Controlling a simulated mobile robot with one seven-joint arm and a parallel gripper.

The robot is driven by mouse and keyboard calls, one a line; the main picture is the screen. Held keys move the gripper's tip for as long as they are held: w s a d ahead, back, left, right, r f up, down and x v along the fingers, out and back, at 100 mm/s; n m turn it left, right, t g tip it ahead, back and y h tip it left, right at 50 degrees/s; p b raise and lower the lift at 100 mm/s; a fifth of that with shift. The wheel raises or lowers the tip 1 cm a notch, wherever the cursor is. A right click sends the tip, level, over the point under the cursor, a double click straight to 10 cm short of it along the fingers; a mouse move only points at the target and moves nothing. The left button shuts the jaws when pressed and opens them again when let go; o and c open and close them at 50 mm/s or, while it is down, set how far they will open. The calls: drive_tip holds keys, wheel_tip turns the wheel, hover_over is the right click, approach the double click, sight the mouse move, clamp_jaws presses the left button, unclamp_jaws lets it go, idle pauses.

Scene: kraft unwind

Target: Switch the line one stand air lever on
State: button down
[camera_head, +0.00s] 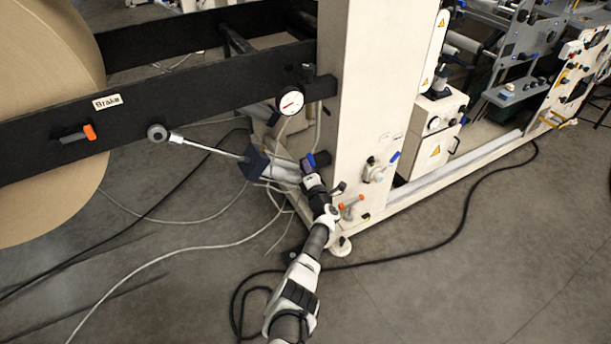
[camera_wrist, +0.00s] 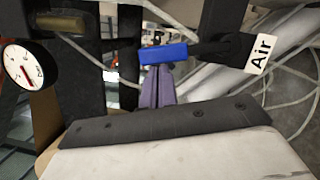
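The air lever has a blue handle (camera_wrist: 163,53) on a dark stem, beside a white "Air" label (camera_wrist: 261,53) in the wrist view. The handle lies roughly crosswise in that view. My gripper (camera_wrist: 157,72) has purple fingers close together, with only a thin dark line between them. Their tips are right at the blue handle, and I cannot tell whether they touch it. In the head view my gripper (camera_head: 311,174) is at the left side of the cream column, and a small blue part (camera_head: 308,161) shows at its tip.
A round gauge (camera_head: 290,103) hangs at the black beam (camera_head: 200,88), which has a "Brake" label and an orange-tipped lever (camera_head: 78,134). A large paper roll (camera_head: 45,120) is at left. The cream column (camera_head: 365,90) stands right of my gripper. Hoses and cables cross the floor.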

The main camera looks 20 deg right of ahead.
drive_tip(key=shift+w+d+r, duration=0.15)
drive_tip(key=shift+d+r, duration=0.1)
drive_tip(key=shift+d, duration=0.25)
drive_tip(key=shift+w+d+r, duration=0.15)
drive_tip(key=shift+d+r, duration=0.05)
drive_tip(key=shift+d, duration=0.4)
